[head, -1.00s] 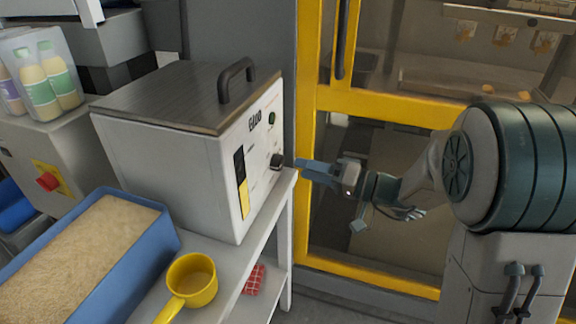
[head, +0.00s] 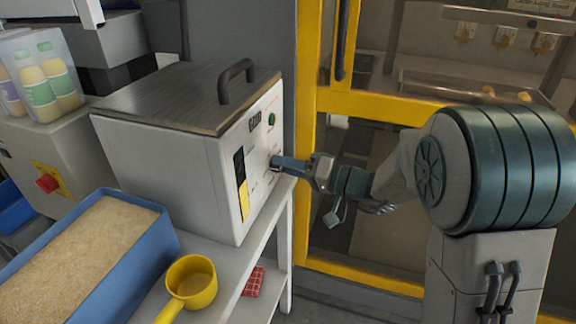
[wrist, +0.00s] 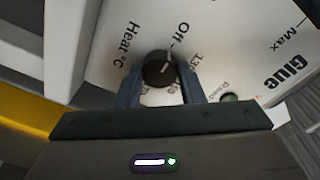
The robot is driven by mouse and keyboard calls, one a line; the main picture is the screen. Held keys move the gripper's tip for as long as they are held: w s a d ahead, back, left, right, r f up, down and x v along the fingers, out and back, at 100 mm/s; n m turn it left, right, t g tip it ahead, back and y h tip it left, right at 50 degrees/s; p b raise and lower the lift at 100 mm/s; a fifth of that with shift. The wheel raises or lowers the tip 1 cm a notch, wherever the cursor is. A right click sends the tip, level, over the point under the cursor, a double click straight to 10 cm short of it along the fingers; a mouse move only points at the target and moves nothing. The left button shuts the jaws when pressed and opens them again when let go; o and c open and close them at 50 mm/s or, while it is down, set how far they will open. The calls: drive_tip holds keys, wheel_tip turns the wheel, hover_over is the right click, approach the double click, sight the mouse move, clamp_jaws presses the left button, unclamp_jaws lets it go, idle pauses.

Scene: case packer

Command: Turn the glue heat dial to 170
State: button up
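The glue heat dial is a small round black knob (wrist: 157,70) on the white front panel of the glue unit (head: 262,150), beside the print "Heat °C". Its pale pointer line is turned toward the "Off" side of the scale. The number labels beside it are partly hidden by a finger. My gripper (wrist: 159,80) is at the panel with one finger on each side of the dial. The fingers look open, with a narrow gap to the knob. In the head view my gripper (head: 275,163) covers the dial.
The unit has a lid handle (head: 236,80) and a black and yellow switch strip (head: 241,182). It stands on a white shelf (head: 240,262) with a yellow scoop (head: 191,283) and a blue bin of granules (head: 166,232). A yellow machine frame (head: 306,130) is close on the right.

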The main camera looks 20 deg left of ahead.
drive_tip(key=shift+m, duration=0.3)
drive_tip(key=shift+w+f+m+g+p, duration=0.1)
drive_tip(key=shift+m+g+p, duration=0.35)
drive_tip(key=shift+m+p, duration=4.55)
drive_tip(key=shift+s+r+m+g+p, duration=0.1)
drive_tip(key=shift+m+g+p, duration=0.4)
drive_tip(key=shift+m+p, duration=4.45)
drive_tip(key=shift+w+f+m+g+p, duration=0.1)
drive_tip(key=shift+m+g+p, duration=0.35)
drive_tip(key=shift+m+p, duration=4.55)
drive_tip(key=m+b, duration=0.3)
drive_tip(key=m, duration=0.1)
drive_tip(key=shift+f, duration=0.1)
drive_tip(key=o, duration=1)
